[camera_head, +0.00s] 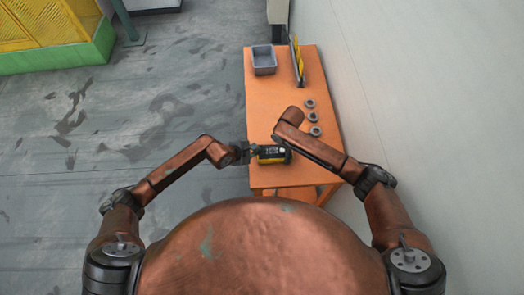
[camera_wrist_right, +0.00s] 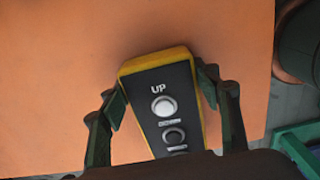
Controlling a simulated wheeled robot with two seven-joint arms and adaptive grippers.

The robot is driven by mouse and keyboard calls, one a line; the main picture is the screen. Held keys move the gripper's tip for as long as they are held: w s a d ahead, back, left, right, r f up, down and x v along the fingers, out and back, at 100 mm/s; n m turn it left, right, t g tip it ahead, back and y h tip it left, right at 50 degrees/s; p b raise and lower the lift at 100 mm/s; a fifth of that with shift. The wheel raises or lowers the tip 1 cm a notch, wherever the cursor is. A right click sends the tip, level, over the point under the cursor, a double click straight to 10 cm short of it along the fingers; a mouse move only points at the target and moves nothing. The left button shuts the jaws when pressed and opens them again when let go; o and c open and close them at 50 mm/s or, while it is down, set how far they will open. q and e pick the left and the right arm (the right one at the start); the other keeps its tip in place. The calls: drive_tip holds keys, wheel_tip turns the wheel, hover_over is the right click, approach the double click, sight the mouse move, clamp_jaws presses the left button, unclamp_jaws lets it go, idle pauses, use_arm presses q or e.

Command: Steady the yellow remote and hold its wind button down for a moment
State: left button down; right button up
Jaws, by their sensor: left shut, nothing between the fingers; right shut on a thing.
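The yellow remote (camera_head: 271,160) with a black face lies near the front of the orange table. My right gripper (camera_wrist_right: 162,95) is shut on the remote, one finger on each long side. In the head view this gripper is mostly hidden by its own arm. My left gripper (camera_head: 249,152) is shut and empty at the remote's left end; I cannot tell whether it touches.
The orange table (camera_head: 270,105) stands beside a pale wall on the right. A grey bin (camera_head: 264,60) and an upright yellow-and-dark panel (camera_head: 297,60) are at its far end. Several grey rings (camera_head: 312,117) lie along the right side. The table's middle left is clear.

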use_arm(q)
drive_tip(key=shift+r, duration=0.1)
idle(0.4)
drive_tip(key=shift+r, duration=0.7)
drive_tip(key=shift+r, duration=2.5)
use_arm(e)
drive_tip(key=o, duration=1.6)
drive_tip(key=shift+c, duration=0.2)
drive_tip(key=shift+r, duration=0.1)
